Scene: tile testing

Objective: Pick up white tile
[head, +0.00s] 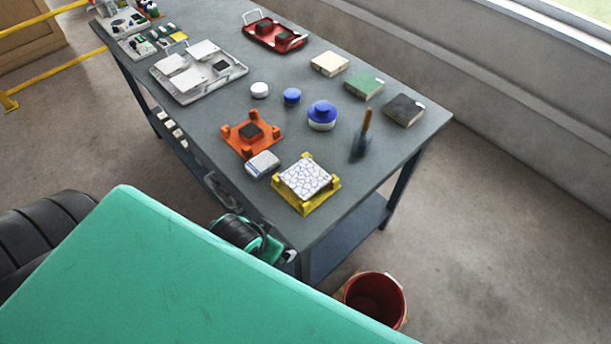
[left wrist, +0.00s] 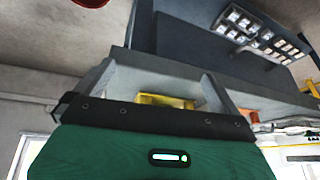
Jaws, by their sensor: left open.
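White tiles (head: 203,50) lie on a light tray (head: 237,73) toward the far left of the table in the head view, beside a small dark tile (head: 221,66). A white tile with a blue crackle pattern (head: 305,178) rests on a yellow stand (head: 322,200) near the table's front corner. My left gripper (left wrist: 160,80) is open and empty, its two grey fingers spread apart in the left wrist view. The yellow stand (left wrist: 165,101) shows partly between them, beyond the table edge. In the head view my left arm is low beside the table, its fingers mostly hidden. My right gripper is not in view.
The table (head: 385,148) also holds an orange fixture (head: 238,147), a blue-topped round container (head: 322,114), a brush-like tool (head: 362,135), a red tray (head: 268,40) and several blocks. A red bucket (head: 375,298) stands on the floor by the table.

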